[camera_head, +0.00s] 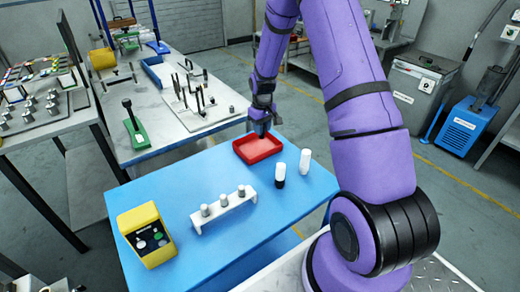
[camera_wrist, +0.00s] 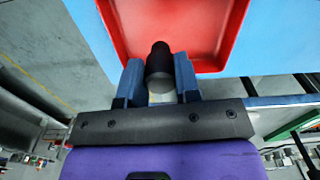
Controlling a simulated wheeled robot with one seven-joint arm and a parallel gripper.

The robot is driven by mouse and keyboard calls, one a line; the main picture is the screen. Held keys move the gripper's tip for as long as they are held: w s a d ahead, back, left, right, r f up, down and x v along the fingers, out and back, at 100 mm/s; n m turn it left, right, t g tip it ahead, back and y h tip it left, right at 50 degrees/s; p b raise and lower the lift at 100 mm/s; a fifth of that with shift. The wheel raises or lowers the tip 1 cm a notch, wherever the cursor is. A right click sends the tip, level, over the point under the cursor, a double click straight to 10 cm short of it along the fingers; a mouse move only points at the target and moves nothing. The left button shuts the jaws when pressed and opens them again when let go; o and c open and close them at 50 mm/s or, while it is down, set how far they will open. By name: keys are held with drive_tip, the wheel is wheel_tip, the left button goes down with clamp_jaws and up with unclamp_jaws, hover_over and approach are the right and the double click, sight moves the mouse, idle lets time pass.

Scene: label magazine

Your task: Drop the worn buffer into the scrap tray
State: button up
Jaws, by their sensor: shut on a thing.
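My gripper (camera_head: 262,128) is at the back edge of the blue table, above the red scrap tray (camera_head: 244,157). In the wrist view my gripper (camera_wrist: 160,80) has its two blue fingers shut on a dark cylindrical piece, the worn buffer (camera_wrist: 159,62). Its black end points toward the red scrap tray (camera_wrist: 238,28), and it appears over the tray's near edge. The held buffer is hidden or too small to make out in the head view. The tray's visible floor looks empty.
A black-and-white cylinder (camera_head: 280,176) and a white cylinder (camera_head: 305,162) stand right of the tray. A white rack (camera_head: 212,219) with three grey-topped pegs and a yellow button box (camera_head: 147,235) are nearer. The blue table's (camera_head: 175,185) left middle is clear.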

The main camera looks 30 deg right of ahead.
sight(262, 138)
drive_tip(key=shift+f, duration=2.05)
drive_tip(key=o, duration=1)
wheel_tip(262, 138, up, 11)
drive_tip(key=shift+f, duration=0.1)
